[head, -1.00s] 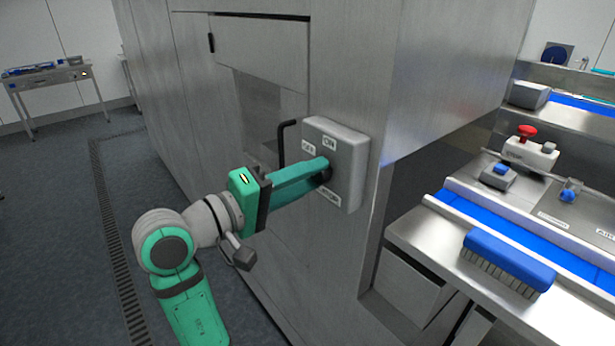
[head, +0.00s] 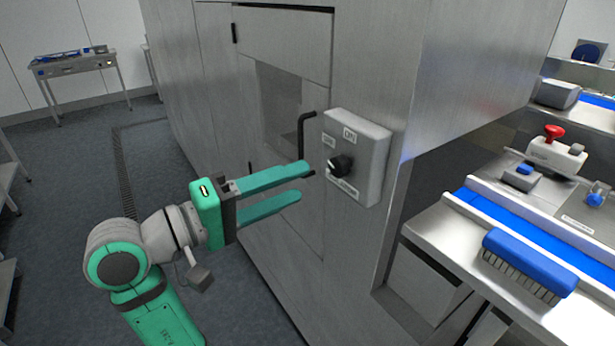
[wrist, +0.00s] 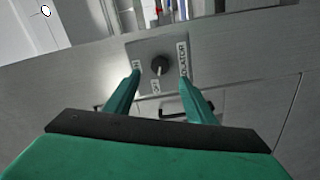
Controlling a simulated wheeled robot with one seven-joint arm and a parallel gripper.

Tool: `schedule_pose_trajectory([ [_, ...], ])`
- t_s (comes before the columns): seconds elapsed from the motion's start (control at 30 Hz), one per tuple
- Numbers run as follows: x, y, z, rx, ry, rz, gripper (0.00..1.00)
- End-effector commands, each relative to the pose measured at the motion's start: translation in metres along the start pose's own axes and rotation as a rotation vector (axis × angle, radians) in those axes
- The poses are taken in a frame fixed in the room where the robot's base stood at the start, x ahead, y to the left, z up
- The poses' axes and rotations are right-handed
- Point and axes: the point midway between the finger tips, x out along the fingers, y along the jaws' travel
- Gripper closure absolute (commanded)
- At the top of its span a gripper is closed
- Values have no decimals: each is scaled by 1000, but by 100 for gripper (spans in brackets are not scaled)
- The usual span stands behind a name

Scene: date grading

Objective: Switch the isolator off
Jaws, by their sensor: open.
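The isolator is a grey box (head: 373,160) on the steel cabinet wall, with a black rotary knob (head: 340,165) and labels reading ON at the top, OFF at the left and ISOLATOR below. The knob's pale mark appears to face the OFF side. In the wrist view the knob (wrist: 160,65) stands beyond and between the fingertips, its grip lying roughly in line with the OFF label below it. My gripper (head: 306,182) is open and empty, to the left of the box, with its green fingers pointing at it and apart from the knob.
A black door handle (head: 302,130) sticks out of the cabinet just left of the box, close to the upper finger. At the right is a steel bench with a blue brush (head: 526,262), a blue belt and a red stop button (head: 554,132).

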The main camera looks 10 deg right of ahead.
Motion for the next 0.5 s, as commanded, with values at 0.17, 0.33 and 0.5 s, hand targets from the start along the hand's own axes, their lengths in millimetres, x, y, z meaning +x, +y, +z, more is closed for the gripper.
schedule_pose_trajectory([
  [0.17, -20, 0, -2, 0, 6, -1, 50],
  [0.33, -24, 0, -1, 0, 5, -1, 50],
  [0.5, -23, 0, -1, 0, 4, -1, 50],
])
